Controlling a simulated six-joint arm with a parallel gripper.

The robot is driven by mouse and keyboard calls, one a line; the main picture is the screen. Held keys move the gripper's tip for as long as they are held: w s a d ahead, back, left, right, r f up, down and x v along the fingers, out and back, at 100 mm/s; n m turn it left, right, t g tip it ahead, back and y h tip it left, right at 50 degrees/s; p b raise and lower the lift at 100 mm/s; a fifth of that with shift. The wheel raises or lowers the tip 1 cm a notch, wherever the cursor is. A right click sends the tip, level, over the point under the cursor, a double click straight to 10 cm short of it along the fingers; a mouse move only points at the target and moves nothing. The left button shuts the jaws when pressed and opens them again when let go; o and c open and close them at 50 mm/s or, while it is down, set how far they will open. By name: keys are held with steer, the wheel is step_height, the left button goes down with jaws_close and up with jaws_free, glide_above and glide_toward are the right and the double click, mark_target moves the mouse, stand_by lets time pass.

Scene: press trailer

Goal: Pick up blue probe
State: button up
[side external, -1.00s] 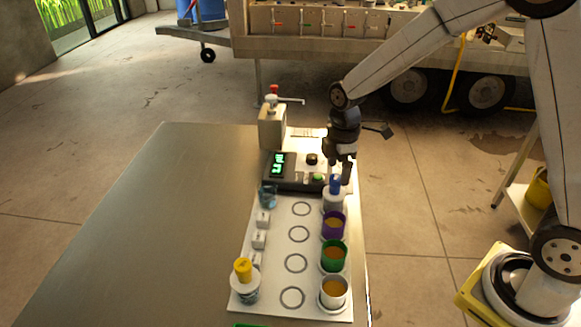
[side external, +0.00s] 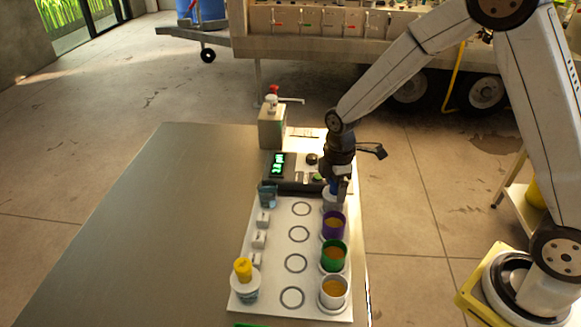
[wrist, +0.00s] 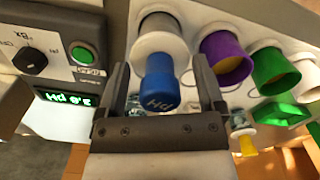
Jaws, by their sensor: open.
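The blue probe (wrist: 161,82) stands in a white holder (wrist: 158,42) and is marked "PH" on its top. In the wrist view it lies between the fingers of my gripper (wrist: 163,92), which is open around it with gaps on both sides. In the side external view my gripper (side external: 338,182) is right over the probe at the far end of the cup row and mostly hides it.
Purple (side external: 333,225), green (side external: 334,256) and white (side external: 333,292) cups stand in a row nearer the camera. A meter box (side external: 290,172) with a lit display is beside the probe. A yellow-topped probe (side external: 243,270) stands at the near left. The table's left side is clear.

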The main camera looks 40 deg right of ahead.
steer(key=c, duration=1)
steer(key=shift+c, duration=0.2)
steer(key=shift+r, duration=0.2)
steer(key=shift+r, duration=0.9)
steer(key=s+r, duration=1.1)
steer(key=s, duration=0.3)
steer(key=shift+d, duration=0.15)
